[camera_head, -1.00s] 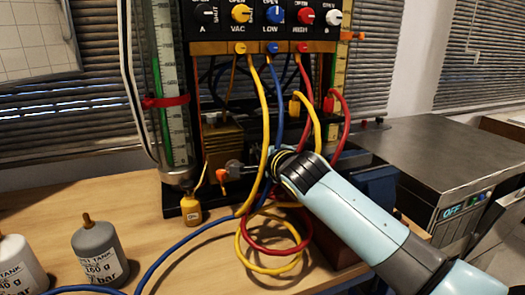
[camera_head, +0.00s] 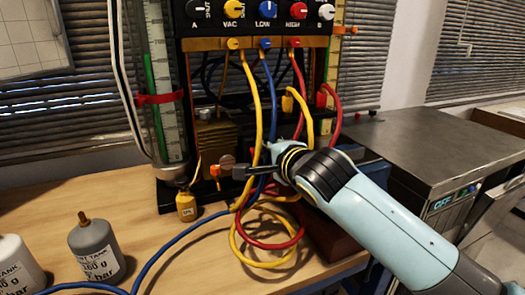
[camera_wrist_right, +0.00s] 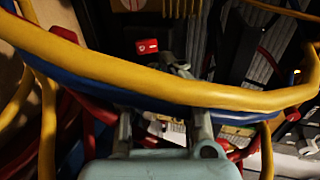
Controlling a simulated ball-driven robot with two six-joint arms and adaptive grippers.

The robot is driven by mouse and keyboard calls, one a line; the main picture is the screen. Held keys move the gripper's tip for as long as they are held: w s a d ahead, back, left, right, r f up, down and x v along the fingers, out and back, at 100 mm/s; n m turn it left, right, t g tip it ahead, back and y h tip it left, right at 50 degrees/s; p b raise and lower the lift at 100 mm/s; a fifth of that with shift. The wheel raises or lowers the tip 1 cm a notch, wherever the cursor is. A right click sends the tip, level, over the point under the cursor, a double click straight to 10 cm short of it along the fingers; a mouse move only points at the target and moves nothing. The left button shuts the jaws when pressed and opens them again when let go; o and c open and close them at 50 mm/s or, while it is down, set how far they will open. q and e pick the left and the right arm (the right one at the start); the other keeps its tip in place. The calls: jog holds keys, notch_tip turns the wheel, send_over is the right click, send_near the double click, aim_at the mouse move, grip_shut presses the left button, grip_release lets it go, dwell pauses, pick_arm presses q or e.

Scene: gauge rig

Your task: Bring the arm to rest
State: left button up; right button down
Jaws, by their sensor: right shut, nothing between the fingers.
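My right gripper (camera_head: 238,172) is in the middle of the head view, low in front of the gauge rig (camera_head: 262,45), with its dark fingers pointing left. It is shut and empty. An orange-tipped valve handle (camera_head: 215,171) is just left of the fingertips; I cannot tell whether they touch. Yellow (camera_head: 257,110) and blue (camera_head: 272,110) hoses hang by the fingers. In the right wrist view a yellow hose (camera_wrist_right: 150,87) and a blue hose (camera_wrist_right: 70,88) cross close over the fingers and hide part of them. My left gripper is not in view.
Looped yellow and red hoses (camera_head: 262,263) lie on the wooden bench (camera_head: 185,265) below the wrist. A grey tank weight (camera_head: 95,248) and a white one (camera_head: 18,262) stand front left. A metal-topped unit (camera_head: 425,150) stands right.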

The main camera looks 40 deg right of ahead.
jog(key=shift+s, duration=0.1)
dwell(0.5)
jog(key=s+a+f+n+g+y, duration=0.1)
jog(key=s+a+f+n+g, duration=0.2)
jog(key=s+n, duration=0.55)
jog(key=s+a+f+n+g+y, duration=0.1)
jog(key=s+f+n+g, duration=0.4)
jog(key=s, duration=0.6)
jog(key=s+a+f+n+g+y, duration=0.1)
jog(key=s+a+n+g, duration=0.2)
jog(key=s+n, duration=0.55)
jog(key=s+d+f+g, duration=0.1)
jog(key=s+f, duration=0.1)
jog(key=f, duration=1.1)
jog(key=s+d+f, duration=0.1)
jog(key=d+f, duration=0.1)
jog(key=f, duration=1.2)
jog(key=s+f+g+b, duration=0.1)
jog(key=s+f, duration=1.6)
jog(key=s, duration=0.1)
jog(key=shift+s+d+m, duration=0.25)
jog(key=shift+d+m, duration=0.15)
jog(key=shift+d, duration=0.05)
